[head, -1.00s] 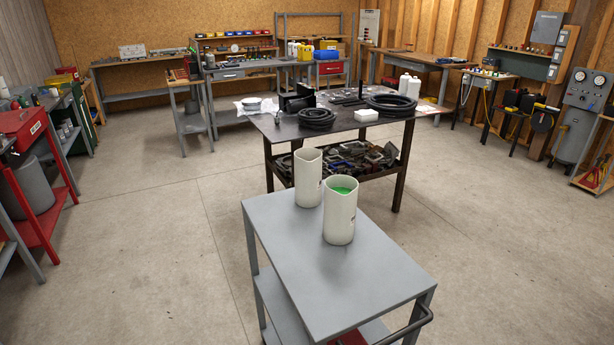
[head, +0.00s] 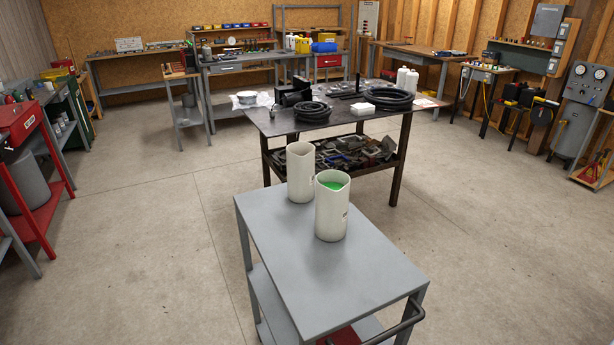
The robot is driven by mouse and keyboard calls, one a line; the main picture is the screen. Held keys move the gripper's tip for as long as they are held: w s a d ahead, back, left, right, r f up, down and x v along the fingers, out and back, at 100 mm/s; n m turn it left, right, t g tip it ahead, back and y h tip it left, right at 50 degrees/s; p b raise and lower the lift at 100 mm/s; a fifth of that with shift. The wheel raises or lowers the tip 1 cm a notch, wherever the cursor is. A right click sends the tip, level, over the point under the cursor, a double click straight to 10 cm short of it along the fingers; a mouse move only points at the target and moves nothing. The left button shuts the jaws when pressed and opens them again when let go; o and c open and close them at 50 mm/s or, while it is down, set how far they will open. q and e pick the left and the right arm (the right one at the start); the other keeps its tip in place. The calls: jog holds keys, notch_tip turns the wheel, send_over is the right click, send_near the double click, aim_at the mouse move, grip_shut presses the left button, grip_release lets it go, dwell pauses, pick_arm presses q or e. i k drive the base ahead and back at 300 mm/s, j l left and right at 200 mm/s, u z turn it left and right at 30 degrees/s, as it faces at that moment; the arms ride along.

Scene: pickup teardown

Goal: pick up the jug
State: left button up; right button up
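Two cream-white jugs stand upright on the grey cart top (head: 330,285) in front of me. The nearer jug (head: 331,213) has green liquid inside near its rim. The other jug (head: 300,174) stands just behind it and to the left; its inside shows no liquid from here, and its lower right side is partly hidden by the nearer jug. Neither of my grippers is in the head view.
The cart's handle (head: 403,325) is at its near right corner. The front of the cart top is bare. A dark table (head: 350,117) with hoses and bottles stands behind the cart. Open concrete floor (head: 130,250) lies left and right. A red cart (head: 40,205) stands at far left.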

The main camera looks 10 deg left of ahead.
aim_at(301, 155)
jog(key=i+j, duration=0.1)
jog(key=j, duration=0.3)
jog(key=i+j, duration=0.15)
jog(key=j, duration=0.3)
jog(key=i+j, duration=0.1)
jog(key=j, duration=0.3)
jog(key=i+j, duration=0.1)
jog(key=j, duration=0.35)
jog(key=i+j, duration=0.15)
jog(key=j, duration=0.25)
jog(key=i+j, duration=0.1)
jog(key=j, duration=0.3)
jog(key=i+j, duration=0.1)
jog(key=j, duration=0.35)
jog(key=i+j, duration=0.1)
jog(key=j, duration=0.3)
